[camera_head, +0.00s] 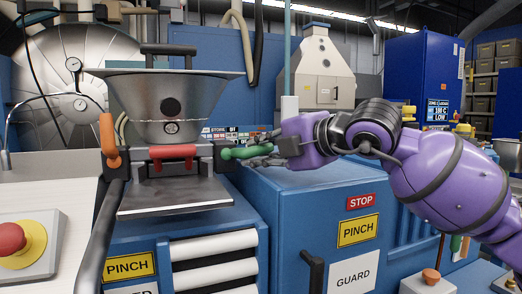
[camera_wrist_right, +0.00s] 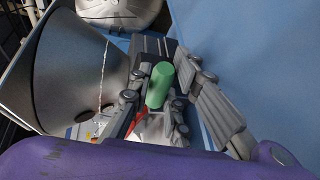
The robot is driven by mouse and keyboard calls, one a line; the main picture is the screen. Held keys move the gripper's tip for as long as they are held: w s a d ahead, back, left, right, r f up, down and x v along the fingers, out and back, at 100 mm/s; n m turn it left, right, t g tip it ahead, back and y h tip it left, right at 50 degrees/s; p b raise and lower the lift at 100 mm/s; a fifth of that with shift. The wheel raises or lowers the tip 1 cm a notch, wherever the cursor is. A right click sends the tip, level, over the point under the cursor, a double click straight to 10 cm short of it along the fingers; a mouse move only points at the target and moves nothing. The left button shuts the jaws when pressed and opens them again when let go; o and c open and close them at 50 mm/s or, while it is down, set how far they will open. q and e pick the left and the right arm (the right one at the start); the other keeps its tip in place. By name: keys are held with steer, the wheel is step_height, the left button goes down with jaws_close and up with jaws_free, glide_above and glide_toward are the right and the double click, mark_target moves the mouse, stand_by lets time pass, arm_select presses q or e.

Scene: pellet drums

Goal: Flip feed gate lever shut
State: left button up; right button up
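A lever with a green grip (camera_head: 245,152) sticks out to the right from the throat of the metal feed hopper (camera_head: 165,100). It lies nearly level. My right gripper (camera_head: 268,157) reaches it from the right, with its fingers beside the outer end of the grip. In the right wrist view the green grip (camera_wrist_right: 160,85) lies between the two fingers of my right gripper (camera_wrist_right: 164,75). I cannot tell whether both fingers press on it. The lever's pivot is partly hidden in the wrist view. My left gripper is not in view.
A red bar (camera_head: 172,151) and a metal tray (camera_head: 175,196) sit below the hopper. An orange-handled lever (camera_head: 109,140) stands at its left. A red stop button (camera_head: 11,239) is at the lower left. A blue guard cabinet (camera_head: 300,205) is below my right arm.

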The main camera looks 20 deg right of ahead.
jaws_close()
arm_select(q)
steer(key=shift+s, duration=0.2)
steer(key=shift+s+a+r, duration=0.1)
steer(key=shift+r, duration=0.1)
arm_select(e)
steer(key=shift+r, duration=0.15)
